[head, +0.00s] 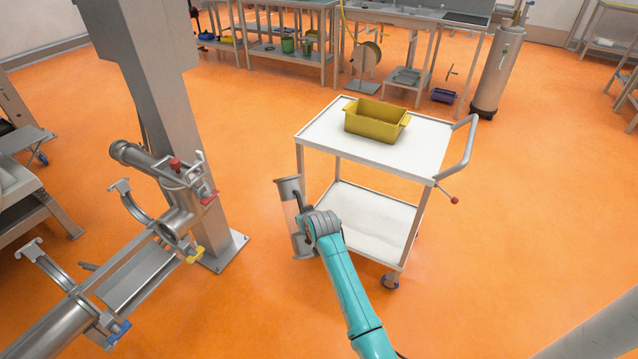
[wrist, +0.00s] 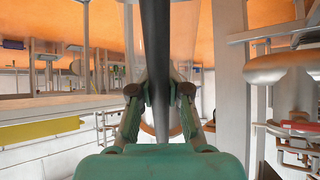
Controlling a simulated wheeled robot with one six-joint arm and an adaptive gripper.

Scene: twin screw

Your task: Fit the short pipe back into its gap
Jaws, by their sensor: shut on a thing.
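The short pipe (head: 284,214) is a clear tube with grey metal end flanges and a dark bar handle along its side. It hangs upright in the air, left of the white cart. My gripper (head: 307,220) is shut on its handle; in the wrist view, the fingers (wrist: 160,92) press on the dark bar (wrist: 155,60). The gap (head: 133,245) is at the left, between the lower pipe (head: 45,332) and the upper pipe (head: 180,218). Curved clamp arms (head: 130,205) stand raised beside it. The pipe is well apart from the gap, to its right.
A grey column (head: 172,110) stands behind the pipe line. The white cart (head: 425,150) carries a yellow bin (head: 376,122) and stands close to the held pipe. Orange floor (head: 250,290) lies open between the column and my arm. Benches (head: 290,45) are far back.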

